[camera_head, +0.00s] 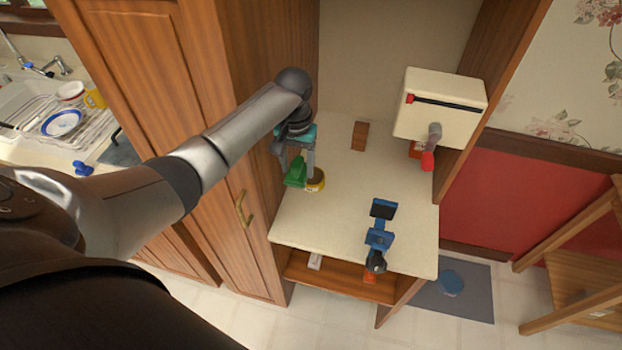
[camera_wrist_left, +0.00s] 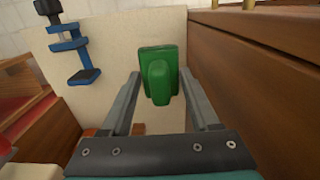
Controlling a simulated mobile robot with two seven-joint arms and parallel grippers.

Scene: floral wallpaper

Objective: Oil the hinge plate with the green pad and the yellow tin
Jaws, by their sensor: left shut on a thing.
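The green pad (camera_head: 295,173) is between the fingers of my left gripper (camera_head: 298,163), which is shut on it. The left wrist view shows the pad (camera_wrist_left: 158,75) upright between both fingers. The yellow tin (camera_head: 316,181), with a dark top, stands on the cream worktop just beside and below the pad; whether they touch I cannot tell. The tin is hidden in the wrist view. A blue stand with a dark flat plate (camera_head: 383,208) is at the front right of the worktop; I cannot tell if this is the hinge plate.
The cream worktop (camera_head: 340,225) is clear between tin and blue stand. A small brown block (camera_head: 360,136) lies at the back. A cream box with a dark slot (camera_head: 440,107) is at the back right. A tall wooden cupboard (camera_head: 225,130) borders the left side.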

